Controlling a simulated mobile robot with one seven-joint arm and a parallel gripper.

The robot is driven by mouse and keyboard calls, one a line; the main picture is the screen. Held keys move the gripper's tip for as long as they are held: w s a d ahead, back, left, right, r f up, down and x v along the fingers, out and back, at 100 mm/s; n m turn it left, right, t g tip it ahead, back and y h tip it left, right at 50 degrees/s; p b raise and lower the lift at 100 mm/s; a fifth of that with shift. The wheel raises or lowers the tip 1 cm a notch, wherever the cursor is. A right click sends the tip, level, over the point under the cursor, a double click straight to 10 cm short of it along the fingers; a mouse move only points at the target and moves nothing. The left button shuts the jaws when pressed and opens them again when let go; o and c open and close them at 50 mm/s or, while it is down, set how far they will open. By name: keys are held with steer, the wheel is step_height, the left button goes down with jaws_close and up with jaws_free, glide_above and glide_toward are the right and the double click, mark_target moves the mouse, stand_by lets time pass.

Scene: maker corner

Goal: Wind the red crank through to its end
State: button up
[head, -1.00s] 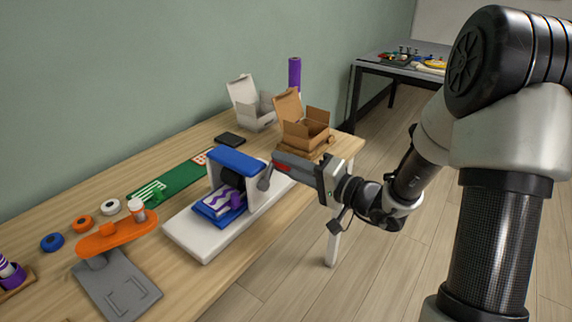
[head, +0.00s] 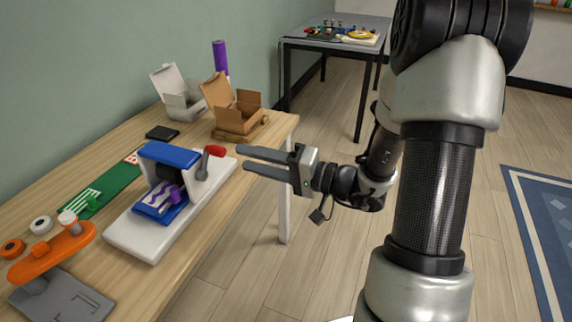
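The red crank handle (head: 215,151) sticks out at the right side of a blue and white press (head: 168,154), at the top of a grey crank arm (head: 202,165). The press stands on a white base (head: 140,240) on the wooden table. A blue block with a purple and white wavy pattern (head: 160,202) lies under the press's dark roller. My gripper (head: 242,159) is open and empty, its two fingers pointing left. Its fingertips are just right of the red handle, and a small gap seems to show between them.
An orange lever press with a grey base (head: 62,300) is at the front left of the table. A green board (head: 105,190), a black box (head: 162,132), a white open carton (head: 178,95) and a brown open carton (head: 235,108) stand behind. Open floor lies to the right.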

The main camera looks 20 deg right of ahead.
steer(key=v, duration=0.8)
steer(key=shift+s+d+p, duration=0.3)
steer(key=shift+c, duration=0.4)
